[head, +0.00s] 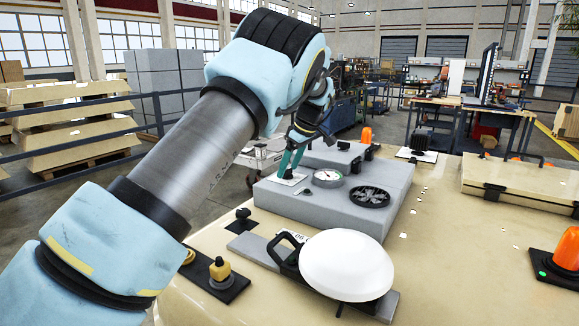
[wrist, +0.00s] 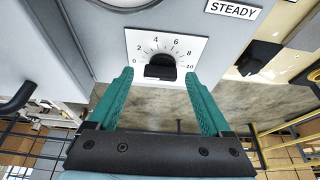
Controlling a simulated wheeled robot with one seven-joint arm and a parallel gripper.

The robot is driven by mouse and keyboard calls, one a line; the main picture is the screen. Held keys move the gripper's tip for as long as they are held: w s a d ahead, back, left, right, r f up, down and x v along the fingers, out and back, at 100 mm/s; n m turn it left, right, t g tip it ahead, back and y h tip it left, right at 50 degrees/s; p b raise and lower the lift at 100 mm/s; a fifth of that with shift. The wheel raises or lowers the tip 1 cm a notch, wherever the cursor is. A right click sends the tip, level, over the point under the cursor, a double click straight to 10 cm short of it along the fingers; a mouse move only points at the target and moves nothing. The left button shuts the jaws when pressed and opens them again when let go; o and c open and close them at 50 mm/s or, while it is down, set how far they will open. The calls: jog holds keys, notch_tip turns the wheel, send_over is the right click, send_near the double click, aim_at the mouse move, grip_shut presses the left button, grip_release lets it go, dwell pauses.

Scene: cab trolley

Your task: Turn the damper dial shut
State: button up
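The damper dial is a black knob (wrist: 160,70) on a white scale plate (wrist: 166,48) marked 0 to 10 in the wrist view. The knob's pointer setting cannot be read clearly. In the head view the plate (head: 297,181) lies on top of a grey box, partly hidden by the fingers. My gripper (head: 288,172) points down at it. In the wrist view my gripper (wrist: 160,78) is open, with one teal finger on each side of the knob. Gaps show between fingers and knob; contact is not visible.
The grey box (head: 375,212) also carries a round gauge (head: 327,178) and a black fan grille (head: 370,196). A white dome (head: 346,265) stands in front. A STEADY label (wrist: 233,9) lies near the dial. Orange beacons (head: 367,135) stand on the beige top.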

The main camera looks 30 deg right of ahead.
jog(key=b+v, duration=0.2)
jog(key=v, duration=0.8)
jog(key=shift+r, duration=0.4)
jog(key=shift+s, duration=0.1)
jog(key=w+a+f+m+g, duration=0.1)
jog(key=w+a+f, duration=0.15)
jog(key=a, duration=0.65)
jog(key=w+a+f+m+g+h, duration=0.1)
jog(key=a+f, duration=0.2)
jog(key=a, duration=0.7)
jog(key=w+a+f+m, duration=0.1)
jog(key=a+f, duration=0.1)
jog(key=a, duration=0.7)
jog(key=s+a+f+m, duration=0.1)
jog(key=s+a+f, duration=0.2)
jog(key=s+a, duration=0.3)
jog(key=s+a+f+m+h, duration=0.1)
jog(key=s+a+f, duration=0.1)
jog(key=s+a, duration=0.5)
jog(key=s+a+f+m, duration=0.2)
jog(key=s+a+f, duration=0.1)
jog(key=s+a, duration=0.3)
jog(key=shift+s+a+f, duration=0.3)
jog(key=shift+s, duration=0.15)
